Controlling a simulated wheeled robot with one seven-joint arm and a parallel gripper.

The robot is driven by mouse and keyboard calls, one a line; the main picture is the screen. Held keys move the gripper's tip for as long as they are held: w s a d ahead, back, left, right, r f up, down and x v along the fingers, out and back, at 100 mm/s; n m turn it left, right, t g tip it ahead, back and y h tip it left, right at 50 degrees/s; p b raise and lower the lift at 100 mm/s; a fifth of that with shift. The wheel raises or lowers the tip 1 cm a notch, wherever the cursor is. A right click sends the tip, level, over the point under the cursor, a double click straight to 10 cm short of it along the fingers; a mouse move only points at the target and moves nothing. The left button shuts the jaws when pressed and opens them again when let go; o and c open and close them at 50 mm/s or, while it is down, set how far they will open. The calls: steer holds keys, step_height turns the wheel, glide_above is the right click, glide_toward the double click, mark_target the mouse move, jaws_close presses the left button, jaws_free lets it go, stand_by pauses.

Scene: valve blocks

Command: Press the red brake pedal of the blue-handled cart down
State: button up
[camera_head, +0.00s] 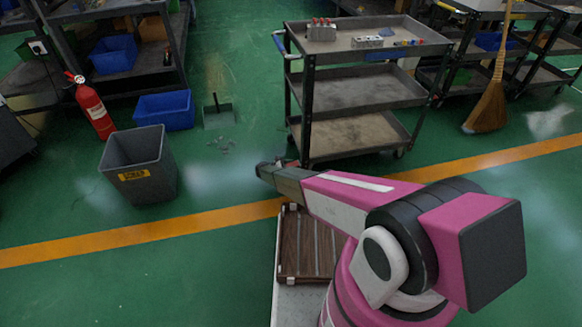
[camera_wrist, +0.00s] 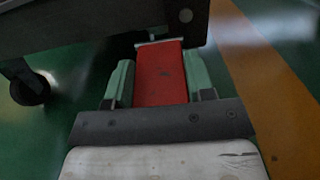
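The blue-handled cart (camera_head: 350,95) is a dark three-shelf trolley, with its blue handle (camera_head: 280,43) at the upper left corner. The red brake pedal (camera_wrist: 160,78) shows in the wrist view as a flat red plate under the cart's dark lower edge. In the head view the pedal is mostly hidden by my arm. My gripper (camera_head: 265,171) is low at the cart's near left corner. In the wrist view its two fingers (camera_wrist: 160,62) are apart, one on each side of the pedal. I cannot tell whether they touch it.
A cart caster (camera_wrist: 28,88) is at the left of the wrist view. A grey bin (camera_head: 138,165), a blue crate (camera_head: 165,110) and a red extinguisher (camera_head: 94,108) stand to the left. A broom (camera_head: 490,100) is at the right.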

steer(key=shift+c, duration=0.6)
steer(key=shift+s+r+g+y, duration=0.15)
steer(key=shift+r+y, duration=0.15)
steer(key=shift+y, duration=0.25)
steer(key=shift+w+r+g+y, duration=0.15)
steer(key=shift+r+y, duration=0.15)
steer(key=shift+y, duration=0.25)
steer(key=shift+d+r+g+y, duration=0.1)
steer(key=shift+r+g+y, duration=0.2)
steer(key=shift+y, duration=0.55)
steer(key=shift+d+r+g+y, duration=0.1)
steer(key=shift+r+g+y, duration=0.15)
steer(key=shift+y, duration=0.6)
steer(key=shift+r, duration=0.1)
steer(key=o, duration=1.3)
steer(key=shift+a, duration=0.15)
